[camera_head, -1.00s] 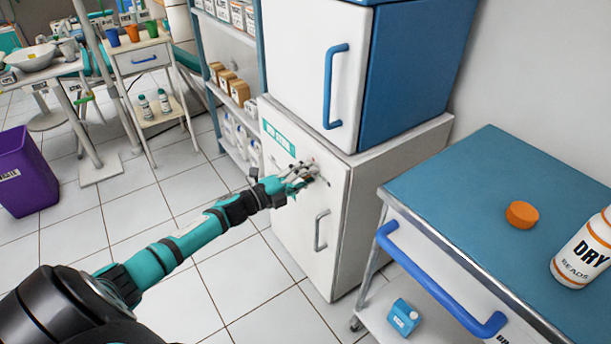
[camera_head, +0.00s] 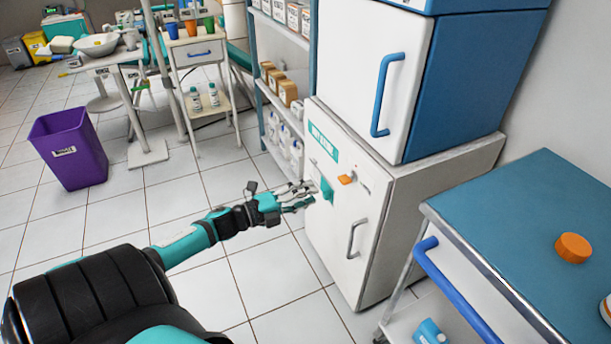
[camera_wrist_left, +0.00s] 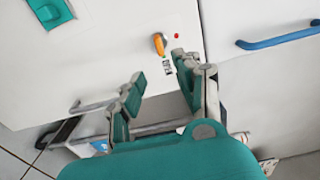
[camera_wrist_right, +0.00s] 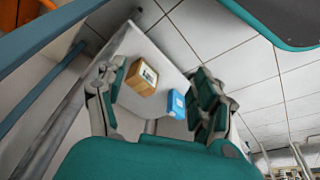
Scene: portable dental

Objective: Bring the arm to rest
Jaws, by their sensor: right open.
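My left arm reaches in from the left in the head view. Its gripper (camera_head: 305,196) is apart from the white cabinet (camera_head: 322,236), in front of its door. In the left wrist view the left gripper's fingers (camera_wrist_left: 155,92) are spread with nothing between them. An orange knob (camera_head: 345,180) and a teal piece (camera_head: 326,189) show on the cabinet front. The knob also shows in the left wrist view (camera_wrist_left: 159,44), beside a small red dot. My right gripper (camera_wrist_right: 158,90) shows only in its own wrist view. It is open, and a brown box and a blue box lie beyond its fingers.
The blue-topped cart (camera_head: 520,215) stands at the right with an orange cap (camera_head: 573,248) on it. A purple bin (camera_head: 70,150) stands on the floor at the left. A shelf (camera_head: 268,95) stands behind the cabinet. Tiled floor between bin and cabinet is clear.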

